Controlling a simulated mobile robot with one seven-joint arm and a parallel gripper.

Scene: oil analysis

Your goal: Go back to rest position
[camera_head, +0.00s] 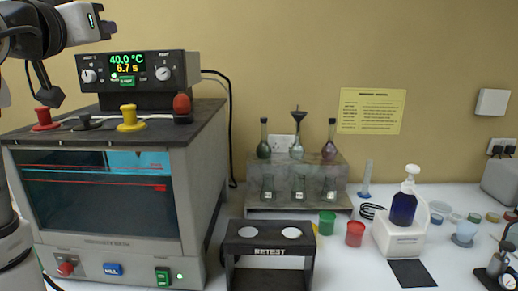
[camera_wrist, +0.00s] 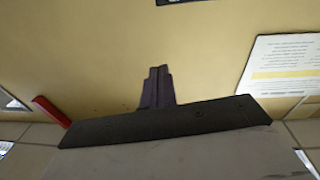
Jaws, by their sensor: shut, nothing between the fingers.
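My gripper (camera_head: 49,97) is at the upper left of the head view, pointing down above the left part of the bath's dark top. It looks empty. In the wrist view the dark fingers (camera_wrist: 158,84) stand close together at the centre, with nothing between them, against the yellow wall. My arm's links fill the upper left corner of the head view.
The viscosity bath (camera_head: 105,240) with red, black and yellow-capped holes is below my gripper. Its control unit (camera_head: 138,72) reads 40.0 °C. A black RETEST rack (camera_head: 270,252), flask rack (camera_head: 340,185), red cup (camera_head: 355,233) and blue bottle (camera_head: 403,209) stand rightward.

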